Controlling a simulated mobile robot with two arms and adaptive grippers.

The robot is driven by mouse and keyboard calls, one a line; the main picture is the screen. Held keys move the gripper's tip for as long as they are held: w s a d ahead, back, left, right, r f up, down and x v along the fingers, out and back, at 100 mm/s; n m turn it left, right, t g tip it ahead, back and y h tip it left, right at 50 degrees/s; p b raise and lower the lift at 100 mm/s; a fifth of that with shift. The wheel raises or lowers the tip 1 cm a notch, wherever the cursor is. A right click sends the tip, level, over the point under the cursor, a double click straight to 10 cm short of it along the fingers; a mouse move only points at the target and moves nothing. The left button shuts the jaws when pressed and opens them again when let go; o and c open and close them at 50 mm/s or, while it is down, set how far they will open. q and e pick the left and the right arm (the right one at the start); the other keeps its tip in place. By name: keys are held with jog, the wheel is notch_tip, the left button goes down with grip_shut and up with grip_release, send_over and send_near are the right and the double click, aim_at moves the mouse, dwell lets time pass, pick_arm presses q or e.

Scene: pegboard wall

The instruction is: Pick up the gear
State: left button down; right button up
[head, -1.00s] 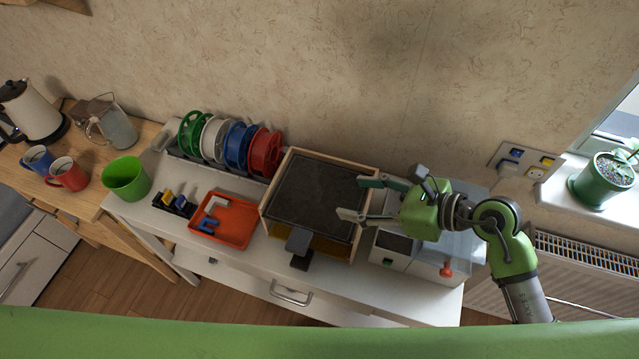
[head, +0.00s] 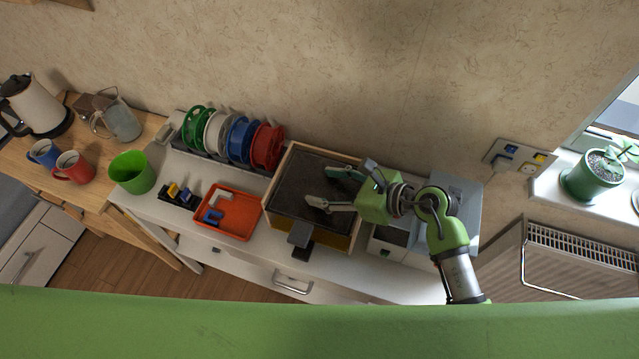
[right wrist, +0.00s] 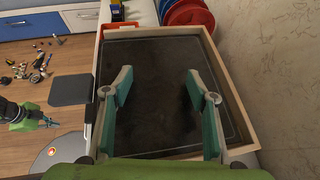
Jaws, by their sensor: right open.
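I cannot make out a gear in any view. My right gripper (head: 318,186) is open over a wooden-framed box (head: 325,153) with a dark, flat inside. In the right wrist view the open fingers (right wrist: 158,80) point into the box, whose wooden rim (right wrist: 226,75) surrounds them. Nothing shows between the fingers. At the left of the right wrist view is what looks like my left gripper (right wrist: 44,120), small and away from the box. Its finger opening is unclear, and the head view does not show it.
An orange tray (head: 237,222) with blue and whitish parts lies left of the box. Coloured spools (head: 238,139) stand behind. A green cup (head: 131,174) is further left. A grey machine (head: 465,195) stands right of the box. Small loose parts (right wrist: 38,65) lie on the floor.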

jog(key=c, duration=0.9)
jog(key=shift+r, duration=0.1)
